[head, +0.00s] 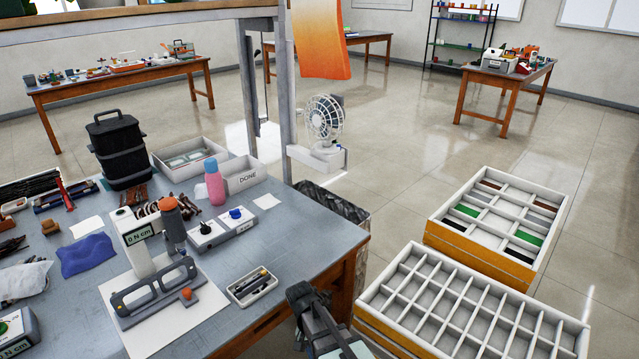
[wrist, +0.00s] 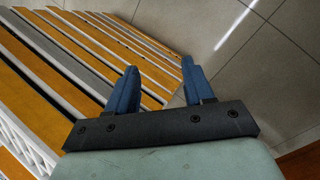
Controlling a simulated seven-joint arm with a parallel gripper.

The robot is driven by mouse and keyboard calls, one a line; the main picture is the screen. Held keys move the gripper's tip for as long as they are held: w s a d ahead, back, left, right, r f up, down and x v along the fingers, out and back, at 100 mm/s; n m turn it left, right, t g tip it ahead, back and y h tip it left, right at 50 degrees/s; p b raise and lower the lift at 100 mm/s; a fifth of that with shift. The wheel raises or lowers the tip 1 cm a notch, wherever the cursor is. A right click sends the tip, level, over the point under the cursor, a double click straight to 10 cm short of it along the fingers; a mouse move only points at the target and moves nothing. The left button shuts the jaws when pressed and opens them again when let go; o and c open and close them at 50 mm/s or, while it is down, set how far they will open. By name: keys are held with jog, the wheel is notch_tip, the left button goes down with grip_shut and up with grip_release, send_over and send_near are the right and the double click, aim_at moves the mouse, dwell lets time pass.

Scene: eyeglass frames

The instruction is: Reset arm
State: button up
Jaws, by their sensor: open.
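My gripper (wrist: 157,88) is open in the wrist view. Its two blue fingers stand apart with nothing between them. Beyond the fingers are stacked orange-and-white trays and bare floor tiles. The fingertips cannot be made out there. The arm is beside the table and left of the near tray.
The workbench (head: 285,235) holds a black grey-handled fixture (head: 152,292), a small pen tray (head: 252,287), a pink-and-blue bottle (head: 214,182) and a DONE bin (head: 243,178). Two divided trays, the near empty one (head: 375,308) and the far one (head: 478,247), stand right. A bin (head: 350,215) is beside the bench.

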jog(key=s+d+f+g+y, duration=0.2)
jog(key=s+d+f, duration=0.9)
jog(key=s+f, duration=0.15)
jog(key=s+d+f, duration=0.2)
jog(key=s+f, duration=0.2)
jog(key=s, duration=0.3)
jog(key=s+d+f+n+g+y, duration=0.1)
jog(key=s+d+f, duration=0.2)
jog(key=s, duration=0.4)
jog(key=shift+s+f+y, duration=0.2)
jog(key=shift+f+y, duration=0.1)
jog(key=shift+f, duration=0.6)
